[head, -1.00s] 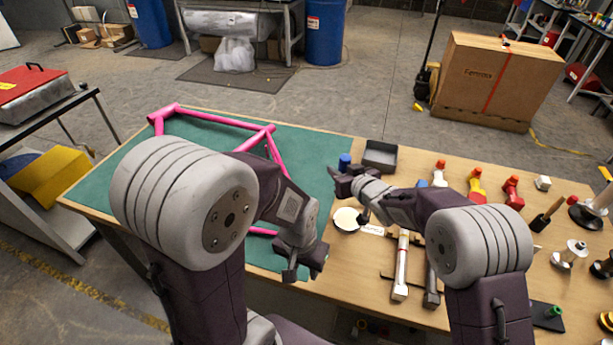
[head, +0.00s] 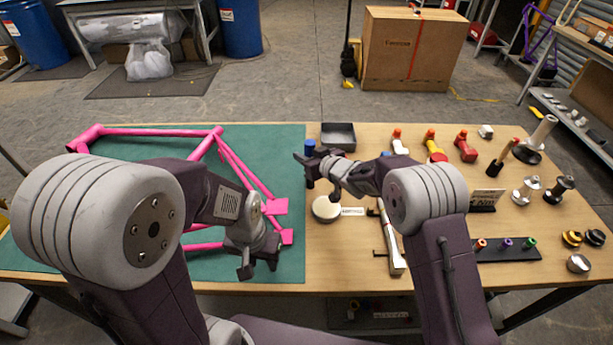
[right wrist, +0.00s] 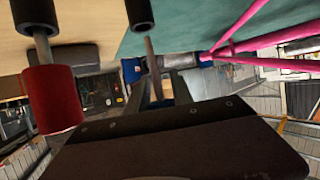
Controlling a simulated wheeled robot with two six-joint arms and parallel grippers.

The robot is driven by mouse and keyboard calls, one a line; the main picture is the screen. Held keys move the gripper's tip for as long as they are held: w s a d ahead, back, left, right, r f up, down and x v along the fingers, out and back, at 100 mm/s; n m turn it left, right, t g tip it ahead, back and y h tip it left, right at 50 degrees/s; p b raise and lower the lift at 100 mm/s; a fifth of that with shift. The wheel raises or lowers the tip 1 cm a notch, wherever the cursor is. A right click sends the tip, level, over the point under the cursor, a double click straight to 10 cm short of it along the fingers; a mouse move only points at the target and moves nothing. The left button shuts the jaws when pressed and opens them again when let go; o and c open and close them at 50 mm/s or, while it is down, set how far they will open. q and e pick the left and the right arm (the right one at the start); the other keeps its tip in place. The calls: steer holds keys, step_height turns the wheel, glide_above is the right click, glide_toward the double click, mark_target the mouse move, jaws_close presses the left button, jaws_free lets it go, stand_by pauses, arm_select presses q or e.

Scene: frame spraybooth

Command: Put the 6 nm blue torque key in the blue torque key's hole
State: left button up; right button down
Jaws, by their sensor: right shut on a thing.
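My right gripper (head: 306,167) is shut around a blue cylindrical piece, which I take to be the blue torque key (head: 309,147). Its blue end stands above the fingers, over the table beside the mat's right edge. In the right wrist view its gripped part is hidden or unclear. The key rack (head: 515,254) is a dark board at the table's right front. It carries an orange key (head: 481,243), a purple key (head: 506,243) and a green key (head: 529,242). The blue key's hole is too small to make out. My left gripper (head: 258,266) appears open and empty, low over the green mat.
A pink bike frame (head: 150,132) lies on the green mat (head: 285,160). A round white-topped tin (head: 326,207) lies in front. A red cylinder (right wrist: 52,100) is close by in the right wrist view.

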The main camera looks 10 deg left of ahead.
arm_select(q)
steer(key=shift+f, duration=0.1)
steer(key=shift+d, duration=0.2)
arm_select(e)
steer(key=shift+d+f, duration=0.2)
steer(key=shift+f, duration=0.65)
arm_select(q)
steer(key=shift+a+f, duration=0.1)
steer(key=shift+f, duration=0.05)
arm_select(e)
step_height(320, 180, down, 4)
steer(key=shift+a+r, duration=0.1)
steer(key=shift+r, duration=0.15)
steer(key=shift+w, duration=0.1)
arm_select(q)
steer(key=shift+f+b, duration=0.15)
steer(key=shift+b, duration=0.2)
arm_select(e)
steer(key=shift+f, duration=0.15)
steer(key=c, duration=1.1)
jaws_free()
